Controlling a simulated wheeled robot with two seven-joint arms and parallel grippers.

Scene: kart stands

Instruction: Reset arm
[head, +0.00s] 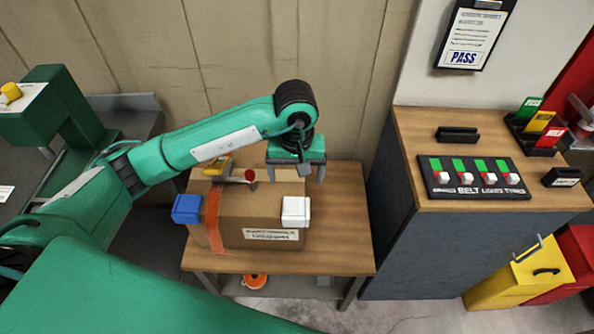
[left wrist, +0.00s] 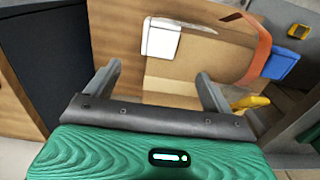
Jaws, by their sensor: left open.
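My left arm (head: 210,148) is green and reaches in from the left over a small wooden table. My left gripper (head: 297,178) points down at the back right of a cardboard box (head: 235,238). In the left wrist view the gripper (left wrist: 158,85) is open with nothing between its fingers, and the box (left wrist: 170,72) lies beyond them. I cannot tell how far above the box the fingertips are. My right gripper does not show.
A cabinet with a switch panel (head: 475,178) stands right. Yellow bin (head: 510,275) is lower right.

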